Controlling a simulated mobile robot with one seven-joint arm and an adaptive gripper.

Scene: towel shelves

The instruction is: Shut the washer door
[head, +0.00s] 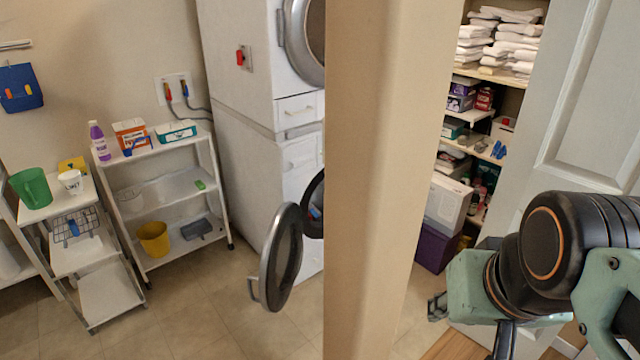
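The washer door (281,258) is round, with a silver rim and dark glass, and stands swung open to the left of the machine. The washer (301,172) is the lower white unit of a stack; its dark opening (313,205) is partly hidden by the wall edge. My gripper (437,306) is at the lower right, on the other side of the wall edge from the door and well apart from it. Only part of its dark fingers shows, and nothing is visible in them; their opening is unclear.
A beige wall edge (385,180) stands between my arm and the laundry area. A white panelled door (585,120) is at right, by closet shelves with towels (497,40). White carts (165,187) stand at left. The tiled floor (200,310) before the washer is clear.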

